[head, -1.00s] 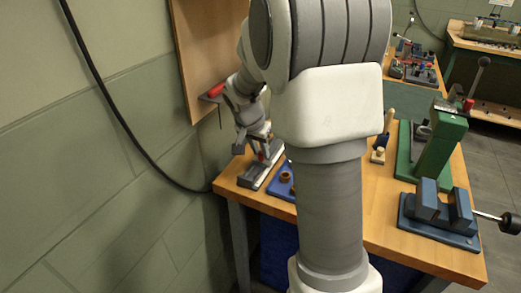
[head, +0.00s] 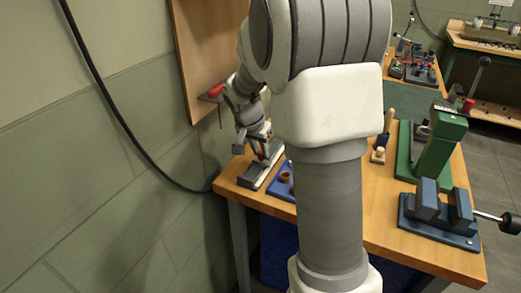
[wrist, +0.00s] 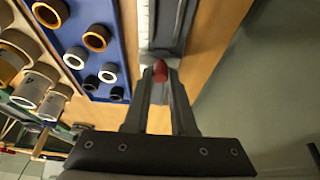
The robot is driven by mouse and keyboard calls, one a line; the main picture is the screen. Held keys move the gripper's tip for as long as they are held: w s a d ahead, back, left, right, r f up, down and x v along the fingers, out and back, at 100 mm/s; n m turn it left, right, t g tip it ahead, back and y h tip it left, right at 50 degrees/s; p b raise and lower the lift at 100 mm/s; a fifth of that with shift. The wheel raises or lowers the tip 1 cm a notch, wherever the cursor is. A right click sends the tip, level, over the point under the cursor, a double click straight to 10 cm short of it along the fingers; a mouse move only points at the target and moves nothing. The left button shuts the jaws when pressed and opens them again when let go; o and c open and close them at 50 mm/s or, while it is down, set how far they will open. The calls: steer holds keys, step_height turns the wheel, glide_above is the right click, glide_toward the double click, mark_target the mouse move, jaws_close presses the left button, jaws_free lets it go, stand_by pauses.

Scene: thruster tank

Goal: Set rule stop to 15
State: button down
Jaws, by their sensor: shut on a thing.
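The rule (wrist: 145,28) is a long strip with a pale scale edge on a dark base, and it runs away from my gripper in the wrist view. In the head view its base (head: 252,177) lies at the left end of the wooden bench. The stop shows a red knob (wrist: 160,70) between my fingertips. My gripper (wrist: 158,78) is shut on the stop, with a finger on each side of it. The head view shows my gripper (head: 262,152) low over the rule. The scale numbers are too small to read, so the stop's reading cannot be told.
A blue tray (wrist: 119,62) with several rings lies beside the rule. A blue vise (head: 440,210) and a green press (head: 437,150) stand on the bench (head: 385,222) at right. A wall and a wooden board (head: 205,50) are close on the left.

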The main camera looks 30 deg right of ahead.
steer(key=p, duration=0.2)
glide_above(271, 151)
steer(key=shift+s, duration=0.1)
stand_by(0.3)
steer(key=c, duration=0.7)
jaws_free()
steer(key=shift+c, duration=0.2)
steer(key=p+v, duration=0.1)
steer(key=v, duration=1.1)
